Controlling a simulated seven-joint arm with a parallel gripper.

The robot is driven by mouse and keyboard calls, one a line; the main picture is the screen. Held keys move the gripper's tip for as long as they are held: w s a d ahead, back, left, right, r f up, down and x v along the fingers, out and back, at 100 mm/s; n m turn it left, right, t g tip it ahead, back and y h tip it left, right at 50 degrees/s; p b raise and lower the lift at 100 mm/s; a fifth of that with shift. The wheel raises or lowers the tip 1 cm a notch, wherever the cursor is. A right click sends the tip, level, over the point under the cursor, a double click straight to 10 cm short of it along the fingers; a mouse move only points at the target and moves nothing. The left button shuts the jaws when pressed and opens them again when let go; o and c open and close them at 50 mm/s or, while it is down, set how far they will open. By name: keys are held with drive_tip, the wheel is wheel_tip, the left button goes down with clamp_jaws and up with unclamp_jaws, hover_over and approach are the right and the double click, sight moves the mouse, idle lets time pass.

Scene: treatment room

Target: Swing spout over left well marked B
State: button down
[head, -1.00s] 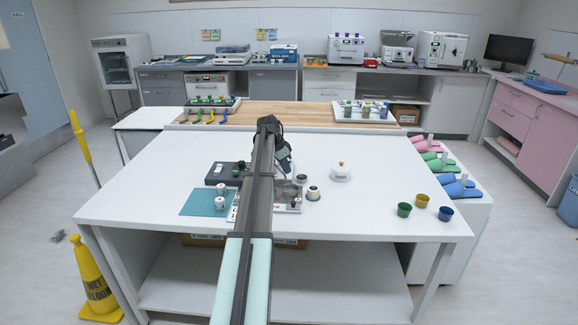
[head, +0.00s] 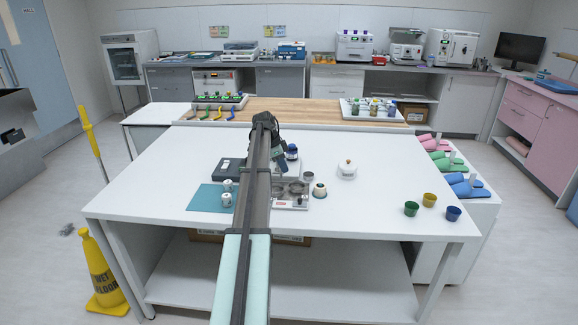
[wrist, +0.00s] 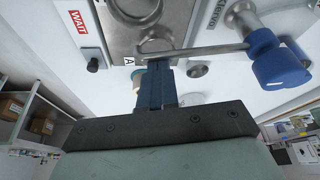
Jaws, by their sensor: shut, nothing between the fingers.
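The spout is a thin metal rod with a blue knob-like end (wrist: 275,60), seen in the wrist view. The rod (wrist: 205,50) runs left from the blue end, across the near edge of the metal plate. No B mark is legible. My gripper (wrist: 162,98) is shut and empty, its fingertips close to the rod; contact cannot be told. In the head view, the blue part (head: 291,152) stands behind the wells, right of my arm.
Small coloured cups stand at the right edge.

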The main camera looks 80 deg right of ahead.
drive_tip(key=w+d, duration=0.1)
drive_tip(key=w, duration=0.8)
drive_tip(key=shift+d, duration=0.2)
drive_tip(key=shift+w, duration=0.1)
idle(0.6)
drive_tip(key=s+a, duration=0.3)
wheel_tip(320, 180, up, 10)
drive_tip(key=w+d, duration=0.2)
drive_tip(key=shift+w+d+r, duration=0.15)
drive_tip(key=shift+w+d, duration=0.2)
